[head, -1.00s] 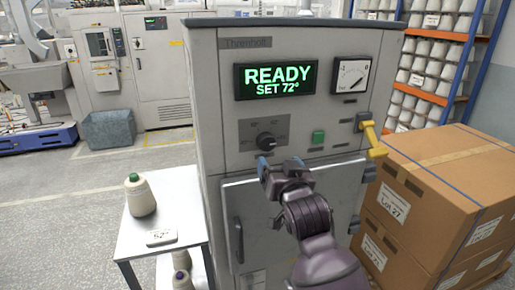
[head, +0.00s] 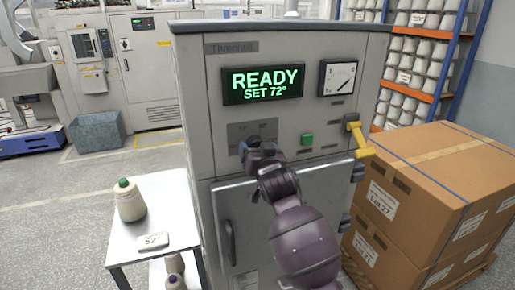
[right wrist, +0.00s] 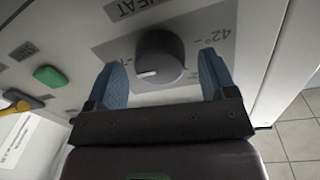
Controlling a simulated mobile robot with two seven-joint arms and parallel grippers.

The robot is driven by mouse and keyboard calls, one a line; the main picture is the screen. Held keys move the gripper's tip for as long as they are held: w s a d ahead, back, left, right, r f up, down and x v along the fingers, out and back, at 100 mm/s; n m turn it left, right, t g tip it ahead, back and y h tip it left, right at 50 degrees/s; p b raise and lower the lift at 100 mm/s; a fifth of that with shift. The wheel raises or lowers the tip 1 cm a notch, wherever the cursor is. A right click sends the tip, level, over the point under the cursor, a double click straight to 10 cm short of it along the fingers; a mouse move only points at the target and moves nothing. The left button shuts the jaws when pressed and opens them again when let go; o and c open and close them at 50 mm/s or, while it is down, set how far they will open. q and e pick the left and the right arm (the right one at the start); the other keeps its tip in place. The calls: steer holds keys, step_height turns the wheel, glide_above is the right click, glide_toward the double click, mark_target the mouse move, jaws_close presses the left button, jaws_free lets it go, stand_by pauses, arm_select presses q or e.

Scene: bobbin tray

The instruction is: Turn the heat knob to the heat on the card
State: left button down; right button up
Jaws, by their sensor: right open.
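The dark round heat knob (right wrist: 160,50) sits on a grey plate (head: 240,132) on the machine front; in the head view my gripper hides it. Its white pointer mark and a "42°" label show in the right wrist view. My right gripper (head: 262,148) is open in front of the knob, with one blue finger on each side of it in the right wrist view (right wrist: 162,75); I cannot tell whether they touch it. The card (head: 154,241) lies on the small white table and seems to read 52°. The display (head: 262,84) reads "READY SET 72°". My left gripper is out of view.
A green button (head: 307,140) and a yellow lever (head: 359,140) are right of the knob. A cream bobbin (head: 129,203) stands on the white table (head: 180,205). Stacked cardboard boxes (head: 440,190) stand close on the right. Floor at the left is open.

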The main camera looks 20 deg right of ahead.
steer(key=shift+w, duration=0.15)
steer(key=c, duration=0.9)
steer(key=shift+d+n+t+y, duration=0.15)
steer(key=shift+n+y, duration=0.35)
steer(key=shift+n, duration=5.65)
steer(key=shift+a+n+t+y, duration=0.1)
steer(key=shift+n+t+y, duration=0.3)
steer(key=shift+n, duration=6.05)
